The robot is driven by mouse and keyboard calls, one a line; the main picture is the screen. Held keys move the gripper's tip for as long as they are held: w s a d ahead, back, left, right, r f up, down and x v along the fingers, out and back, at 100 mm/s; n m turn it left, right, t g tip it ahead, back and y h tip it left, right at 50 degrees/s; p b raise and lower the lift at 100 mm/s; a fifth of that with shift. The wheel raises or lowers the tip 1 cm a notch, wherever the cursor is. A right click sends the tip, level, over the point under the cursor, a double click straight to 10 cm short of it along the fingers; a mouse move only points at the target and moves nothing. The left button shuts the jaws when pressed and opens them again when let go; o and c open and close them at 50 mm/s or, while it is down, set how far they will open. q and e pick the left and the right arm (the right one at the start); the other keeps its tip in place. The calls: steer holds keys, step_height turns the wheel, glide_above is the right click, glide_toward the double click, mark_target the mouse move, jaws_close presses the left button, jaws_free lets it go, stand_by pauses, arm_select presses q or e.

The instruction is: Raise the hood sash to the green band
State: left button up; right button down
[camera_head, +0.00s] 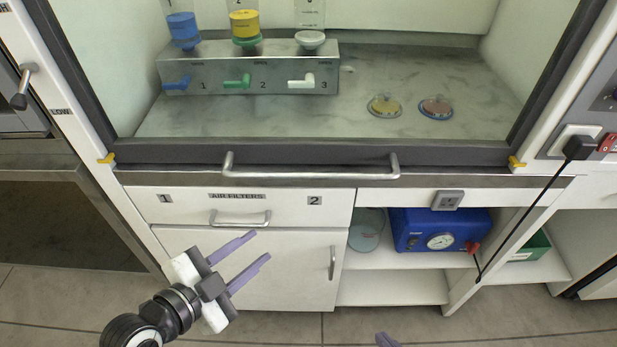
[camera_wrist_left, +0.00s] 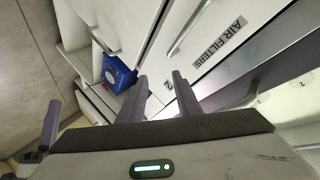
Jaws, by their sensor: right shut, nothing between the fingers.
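The hood sash has a dark bottom frame (camera_head: 190,152) with a long silver handle (camera_head: 312,172) across its middle. It sits low, near the hood's front sill, with yellow markers at both ends, such as the right one (camera_head: 516,162). A LOW label (camera_head: 61,112) is on the left post. I see no green band. My left gripper (camera_head: 262,245) is open and empty, below and left of the sash handle, in front of the cabinet door. Its spread fingers also show in the left wrist view (camera_wrist_left: 160,80). My right gripper (camera_head: 387,340) shows only as a fingertip at the bottom edge; it is shut.
Below the sill are an AIR FILTERS drawer with a handle (camera_head: 240,222) and a cabinet door with a handle (camera_head: 332,263). A blue pump (camera_head: 440,230) stands on the shelf at right. A black cable (camera_head: 530,215) hangs right. Inside the hood are a valve manifold (camera_head: 250,75) and two dishes.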

mark_target(307, 179)
arm_select(q)
steer(key=w+d+r+m+h, duration=0.1)
steer(key=d+r+m+h, duration=0.3)
steer(key=r+m, duration=0.8)
steer(key=shift+n+h, duration=0.3)
steer(key=shift+n, duration=0.3)
steer(key=x, duration=0.7)
steer(key=r+p+x, duration=0.1)
steer(key=x, duration=0.2)
steer(key=shift+w+d, duration=0.1)
steer(key=shift+w, duration=0.15)
jaws_close()
